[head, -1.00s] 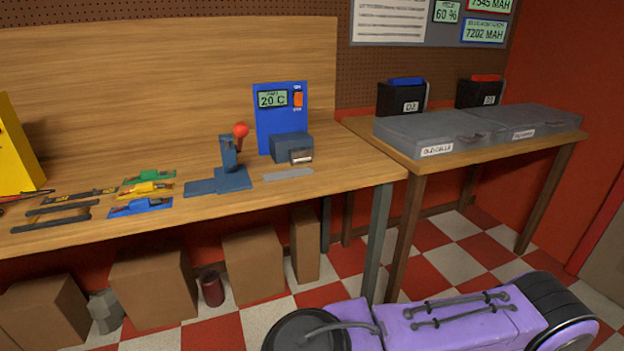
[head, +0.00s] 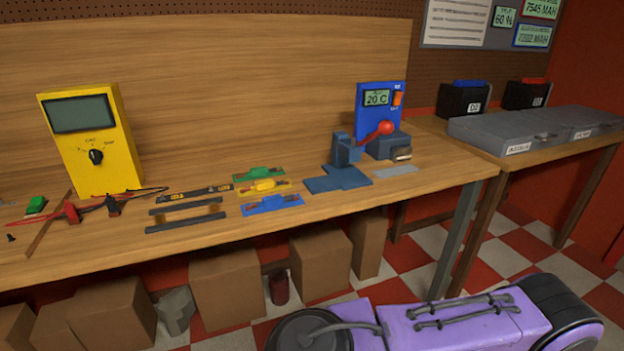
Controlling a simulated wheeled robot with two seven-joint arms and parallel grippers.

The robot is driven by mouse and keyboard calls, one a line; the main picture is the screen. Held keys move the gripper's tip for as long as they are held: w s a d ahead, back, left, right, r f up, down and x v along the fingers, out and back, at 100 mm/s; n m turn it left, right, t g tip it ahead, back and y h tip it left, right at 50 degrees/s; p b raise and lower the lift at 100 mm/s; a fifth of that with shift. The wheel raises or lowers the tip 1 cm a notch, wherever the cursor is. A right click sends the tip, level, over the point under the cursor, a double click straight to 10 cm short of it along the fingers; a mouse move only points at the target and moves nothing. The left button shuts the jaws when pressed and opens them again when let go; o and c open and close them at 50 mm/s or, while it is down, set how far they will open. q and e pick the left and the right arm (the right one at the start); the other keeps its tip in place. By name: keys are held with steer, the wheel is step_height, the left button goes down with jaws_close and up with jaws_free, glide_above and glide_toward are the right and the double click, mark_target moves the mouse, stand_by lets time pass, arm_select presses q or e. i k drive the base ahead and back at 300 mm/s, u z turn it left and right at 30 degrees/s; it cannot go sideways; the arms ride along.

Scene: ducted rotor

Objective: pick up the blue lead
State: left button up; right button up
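A small blue piece (head: 272,204), the only lead-like blue item I make out, lies flat near the front edge of the wooden workbench (head: 340,220). It looks like a flat blue holder with a short lead on it, but the detail is too small to tell. A similar yellow piece (head: 265,186) and a green piece (head: 258,174) lie just behind it in a row. Neither of my grippers is in view, and nothing touches the blue piece.
Dark bars (head: 186,222) lie left of the blue piece. A blue press with a red knob (head: 345,152) stands to its right. A yellow meter (head: 95,140) with red and black probes stands at left. Boxes (head: 228,285) are under the bench.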

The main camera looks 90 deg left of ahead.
mark_target(277, 200)
steer(key=k, duration=0.35)
steer(key=u, duration=0.95)
